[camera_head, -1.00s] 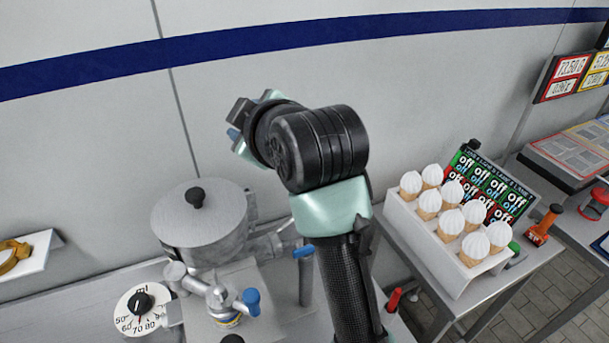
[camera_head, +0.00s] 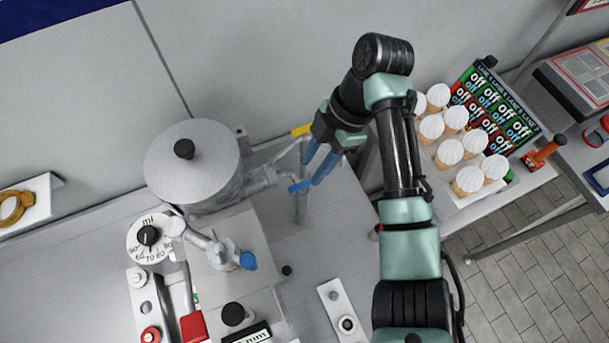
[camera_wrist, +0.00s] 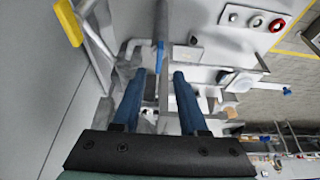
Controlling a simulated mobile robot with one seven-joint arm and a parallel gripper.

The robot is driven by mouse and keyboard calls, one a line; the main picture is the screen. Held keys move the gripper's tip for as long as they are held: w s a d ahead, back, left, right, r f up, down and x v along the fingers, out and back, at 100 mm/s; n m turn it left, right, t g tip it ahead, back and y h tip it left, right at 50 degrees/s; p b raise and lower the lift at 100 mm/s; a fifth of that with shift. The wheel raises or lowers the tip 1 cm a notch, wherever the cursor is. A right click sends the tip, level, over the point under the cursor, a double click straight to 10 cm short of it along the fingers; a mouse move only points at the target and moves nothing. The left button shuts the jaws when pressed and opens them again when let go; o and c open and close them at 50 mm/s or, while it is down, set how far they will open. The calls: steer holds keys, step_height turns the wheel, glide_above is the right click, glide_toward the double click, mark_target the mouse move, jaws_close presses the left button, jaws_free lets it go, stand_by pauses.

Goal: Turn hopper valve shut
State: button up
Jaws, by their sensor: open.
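The hopper (camera_head: 190,165) is a round grey metal vessel with a black-knobbed lid, left of centre in the head view. A pipe runs from its right side to a blue lever handle (camera_head: 300,186) at the top of an upright post. In the wrist view a blue lever (camera_wrist: 160,56) shows between my fingers, beyond the tips. A yellow handle (camera_head: 302,130) lies behind the pipe; it also shows in the wrist view (camera_wrist: 68,22). My gripper (camera_head: 314,172) is open, its blue fingers pointing down close above the blue lever. I cannot tell whether they touch it.
A tap with a blue knob (camera_head: 248,261) stands in front of the hopper, beside a dial (camera_head: 148,238). A white rack (camera_head: 455,200) of several filled cones stands right of my arm. The wall is close behind. Some bench top right of the post is clear.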

mark_target(302, 183)
steer(key=x, duration=0.5)
steer(key=shift+w+f+b, duration=0.1)
steer(key=shift+f+b, duration=0.05)
steer(key=shift+b, duration=0.25)
jaws_close()
